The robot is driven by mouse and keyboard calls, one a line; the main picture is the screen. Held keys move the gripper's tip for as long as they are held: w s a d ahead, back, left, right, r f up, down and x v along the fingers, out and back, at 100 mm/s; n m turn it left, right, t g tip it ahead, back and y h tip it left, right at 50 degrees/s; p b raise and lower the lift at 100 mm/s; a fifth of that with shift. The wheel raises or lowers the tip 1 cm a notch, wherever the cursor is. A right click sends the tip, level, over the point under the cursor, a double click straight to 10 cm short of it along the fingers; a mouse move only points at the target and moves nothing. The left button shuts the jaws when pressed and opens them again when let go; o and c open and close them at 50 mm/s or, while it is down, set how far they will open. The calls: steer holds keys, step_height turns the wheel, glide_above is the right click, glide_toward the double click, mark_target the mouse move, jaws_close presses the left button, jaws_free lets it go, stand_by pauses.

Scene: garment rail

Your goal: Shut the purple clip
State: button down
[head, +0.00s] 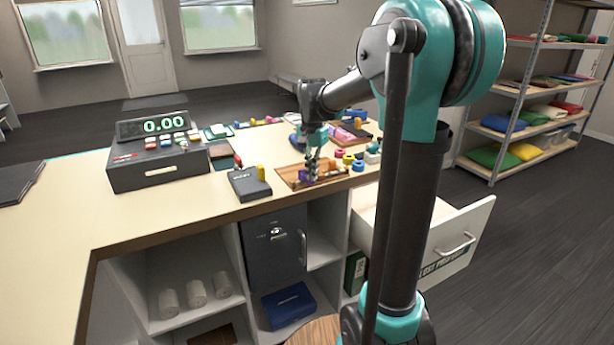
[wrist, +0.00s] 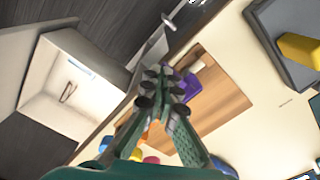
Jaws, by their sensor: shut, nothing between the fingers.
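The purple clip (wrist: 190,87) shows in the wrist view, lying on a brown wooden tray (wrist: 225,100) just beside and partly behind my fingertips. In the head view a small bit of purple (head: 302,174) shows at the left of the fingers. My gripper (wrist: 168,76) is shut and empty, pointing down over the tray. It also shows in the head view (head: 312,178), low over the tray near the counter's front edge. My fingers cover part of the clip, so I cannot tell whether they touch it or whether it is open or shut.
A dark box (head: 248,184) with a yellow piece on it stands left of the tray. Several coloured small pieces lie right of and behind it. A cash register (head: 157,165) stands further left. An open drawer (head: 455,235) juts out below the counter at right.

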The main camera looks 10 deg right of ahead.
steer(key=shift+w+a+f, duration=0.1)
steer(key=shift+f, duration=0.2)
steer(key=shift+w+a+r, duration=0.1)
steer(key=shift+w+a, duration=0.25)
steer(key=shift+w, duration=0.5)
steer(key=shift+w+f, duration=0.25)
steer(key=shift+w, duration=0.5)
steer(key=shift+w+a, duration=0.25)
steer(key=shift+w, duration=0.35)
steer(key=shift+w+a, duration=0.25)
steer(key=shift+w, duration=0.3)
steer(key=shift+s+a+r, duration=0.1)
steer(key=shift+s+r, duration=0.05)
steer(key=shift+r, duration=0.5)
step_height(320, 180, up, 8)
steer(key=shift+s+d, duration=0.35)
steer(key=shift+s, duration=0.1)
steer(key=shift+f, duration=0.15)
